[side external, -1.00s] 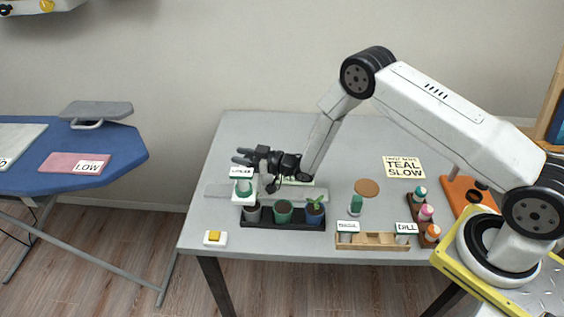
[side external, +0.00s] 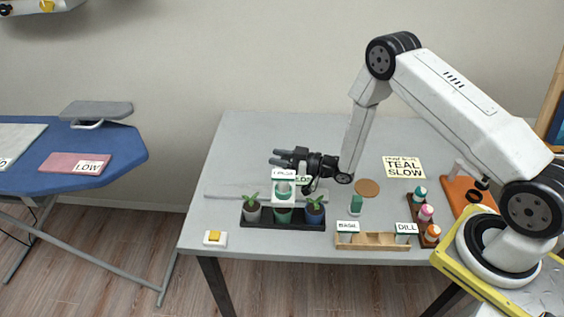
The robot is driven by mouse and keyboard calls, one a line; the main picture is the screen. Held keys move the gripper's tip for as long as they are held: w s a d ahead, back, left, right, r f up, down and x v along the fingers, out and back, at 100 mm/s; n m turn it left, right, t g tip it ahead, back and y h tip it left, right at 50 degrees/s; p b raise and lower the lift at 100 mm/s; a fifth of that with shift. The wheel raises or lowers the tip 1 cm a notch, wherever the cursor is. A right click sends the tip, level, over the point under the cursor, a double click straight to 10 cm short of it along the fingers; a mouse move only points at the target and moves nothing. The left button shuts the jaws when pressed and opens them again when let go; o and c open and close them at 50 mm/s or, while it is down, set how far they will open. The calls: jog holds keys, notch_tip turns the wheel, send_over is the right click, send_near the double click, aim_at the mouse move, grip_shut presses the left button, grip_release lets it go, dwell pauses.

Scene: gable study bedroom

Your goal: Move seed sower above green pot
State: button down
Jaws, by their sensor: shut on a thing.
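The seed sower (side external: 284,189), a white frame with a green round part and a labelled top plate, is held by my gripper (side external: 279,157). My gripper is shut on it, just behind and above it in the picture. The green pot (side external: 282,216) is the middle one in a black tray (side external: 268,225). The sower appears over this pot and hides its top, so I cannot tell the exact gap or the soil. A grey pot (side external: 252,214) with a seedling stands left of it, and a blue pot (side external: 315,217) with a seedling stands right.
A small green-capped bottle (side external: 356,205) and a wooden rack (side external: 372,243) with labelled holders stand to the right. Several coloured bottles (side external: 426,212) stand farther right. A yellow-button box (side external: 215,238) is at front left. A rail (side external: 222,191) lies behind the pots. The table's back left is clear.

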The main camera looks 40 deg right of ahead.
jog(key=shift+c, duration=1.7)
grip_release()
jog(key=v, duration=0.7)
jog(key=shift+s+d, duration=0.25)
jog(key=shift+s, duration=0.1)
jog(key=shift+w, duration=0.1)
notch_tip(320, 180, up, 7)
jog(key=d+m+g+h, duration=0.25)
jog(key=g+h, duration=0.25)
jog(key=h, duration=0.3)
jog(key=s+a+r+m+g, duration=0.1)
jog(key=s+r+m+g, duration=0.1)
jog(key=s, duration=0.6)
jog(key=s+a+r+m+g+h, duration=0.1)
jog(key=s+r+g, duration=0.3)
jog(key=s, duration=0.5)
jog(key=shift+a+m+g+h, duration=0.3)
jog(key=shift+a+m+g, duration=0.15)
jog(key=shift+a+g, duration=0.3)
